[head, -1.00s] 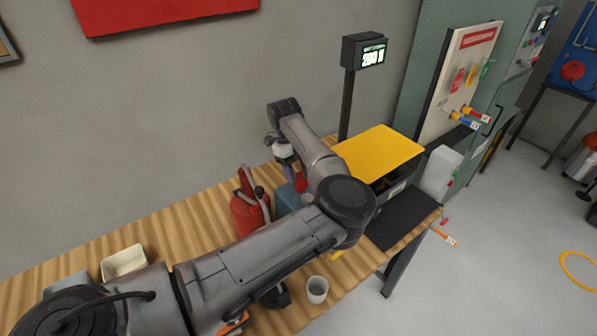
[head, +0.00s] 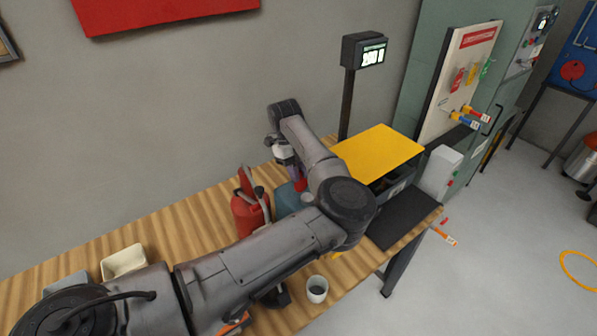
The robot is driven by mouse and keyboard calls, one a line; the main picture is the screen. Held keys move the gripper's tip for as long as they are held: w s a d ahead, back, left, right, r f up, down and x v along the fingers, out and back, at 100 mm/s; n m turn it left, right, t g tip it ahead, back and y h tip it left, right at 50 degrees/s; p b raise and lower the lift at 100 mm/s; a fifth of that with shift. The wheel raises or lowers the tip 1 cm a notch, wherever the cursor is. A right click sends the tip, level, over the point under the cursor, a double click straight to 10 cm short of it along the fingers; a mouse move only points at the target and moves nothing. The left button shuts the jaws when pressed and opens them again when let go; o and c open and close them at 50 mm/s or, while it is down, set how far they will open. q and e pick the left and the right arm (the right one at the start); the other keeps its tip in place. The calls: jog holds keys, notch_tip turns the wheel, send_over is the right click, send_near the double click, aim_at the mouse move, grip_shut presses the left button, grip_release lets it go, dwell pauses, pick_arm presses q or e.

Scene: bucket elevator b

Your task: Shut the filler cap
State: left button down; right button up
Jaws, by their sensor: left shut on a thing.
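A teal container (head: 287,201) stands on the wooden bench, partly hidden behind my left arm. A small red part (head: 300,184), which looks like its filler cap, shows at its top beside the arm; most of it is hidden. My left gripper (head: 291,167) points down from the wrist right above the container. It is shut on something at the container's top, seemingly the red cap. The arm and wrist hide the fingertips, so I cannot tell whether the cap is seated. My right gripper is not in view.
A red can (head: 247,214) with a dark spout stands close left of the teal container. A yellow-lidded box (head: 378,150) and a display on a post (head: 366,52) are to the right. A grey cup (head: 317,289) and cream tray (head: 123,262) sit on the bench (head: 185,235).

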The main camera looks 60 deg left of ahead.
pick_arm(q)
jog(key=d+y+b, duration=0.1)
jog(key=y+b, duration=0.2)
jog(key=b, duration=0.1)
jog(key=d+f+y+b, duration=0.1)
jog(key=d+y+b, duration=0.1)
jog(key=b, duration=0.3)
jog(key=d+y+b, duration=0.2)
jog(key=y+b, duration=0.1)
jog(key=b, duration=0.2)
jog(key=shift+w+f+g+y, duration=0.2)
jog(key=shift+w+g+y, duration=0.1)
jog(key=shift+g, duration=0.1)
jog(key=d+f+y+b, duration=0.1)
jog(key=y+b, duration=0.1)
jog(key=b, duration=0.2)
jog(key=d+f+y+b, duration=0.1)
jog(key=y+b, duration=0.2)
jog(key=b, duration=0.2)
jog(key=d+f+y+b, duration=0.1)
jog(key=y+b, duration=0.2)
jog(key=b, duration=0.1)
jog(key=shift+w+d+f+g+b, duration=0.1)
jog(key=shift+f+g+b, duration=0.05)
jog(key=shift+g+b, duration=0.2)
jog(key=shift+d+f+g+y+b, duration=0.1)
jog(key=shift+f+g+y+b, duration=0.05)
jog(key=shift+y+b, duration=0.45)
jog(key=shift+d+f+g+y+b, duration=0.1)
jog(key=shift+y+b, duration=0.5)
